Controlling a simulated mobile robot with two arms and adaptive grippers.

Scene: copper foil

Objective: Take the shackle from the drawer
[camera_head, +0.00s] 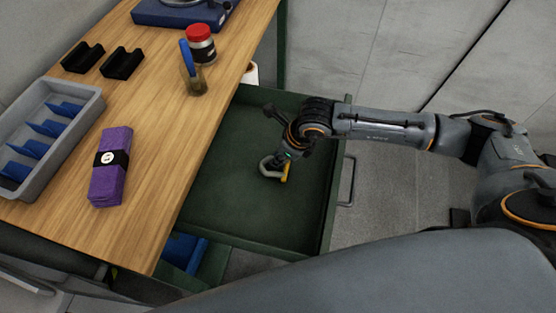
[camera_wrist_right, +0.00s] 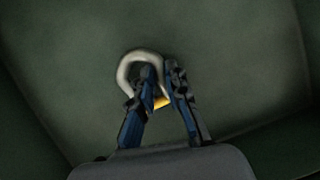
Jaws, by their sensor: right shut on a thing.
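The shackle (camera_head: 268,167) is a grey metal bow with a yellow pin, inside the open green drawer (camera_head: 217,205). My right gripper (camera_head: 284,163) reaches down into the drawer and is shut on the shackle. In the right wrist view the shackle's bow (camera_wrist_right: 128,68) stands out beyond the fingers of the right gripper (camera_wrist_right: 161,92), and the yellow pin shows between them. The fingers hide part of the shackle. I cannot tell whether it touches the drawer floor. My left gripper is not in view.
The wooden table (camera_head: 150,150) stands left of the drawer. On it are a grey tray (camera_head: 88,112) with blue dividers, a purple cloth bundle (camera_head: 109,180), black holders (camera_head: 122,63), a brush (camera_head: 191,75) and a red-lidded jar (camera_head: 201,45). The drawer is otherwise empty.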

